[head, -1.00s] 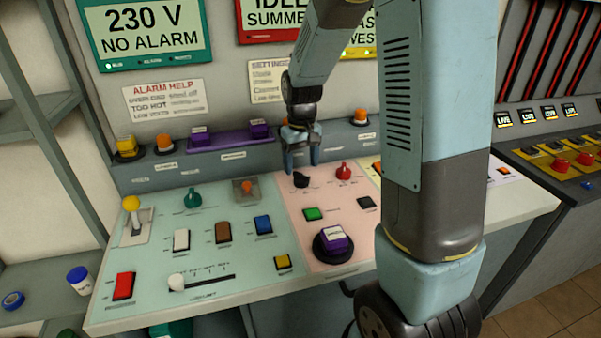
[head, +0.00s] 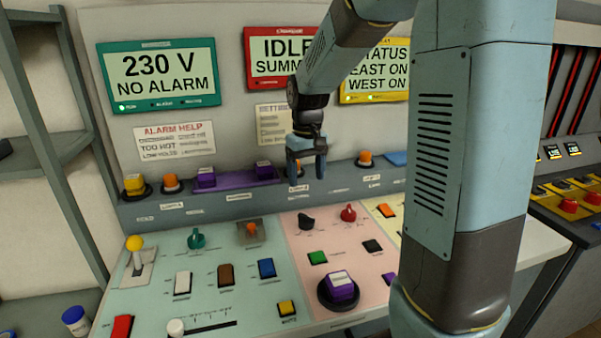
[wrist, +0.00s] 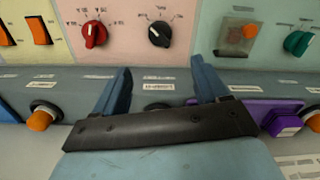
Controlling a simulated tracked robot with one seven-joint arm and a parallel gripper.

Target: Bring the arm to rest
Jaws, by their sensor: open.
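My gripper (head: 307,170) hangs from my arm in the head view, fingers pointing down, in front of the grey ledge at the back of the console. Its two fingers are apart with nothing between them. In the wrist view my gripper (wrist: 160,92) shows its two blue fingers spread, with a small white label on the ledge seen between them. The black knob (head: 306,221) and red knob (head: 348,213) on the pink panel are below and apart from it. The black knob also shows in the wrist view (wrist: 160,34).
The sloped console carries a purple-topped button (head: 339,289), a yellow-knobbed lever (head: 134,243) and several switches. A purple tray (head: 237,179) and orange buttons (head: 365,157) line the ledge. Screens hang behind, reading 230 V NO ALARM (head: 158,76) and IDLE (head: 282,54). Shelving stands left.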

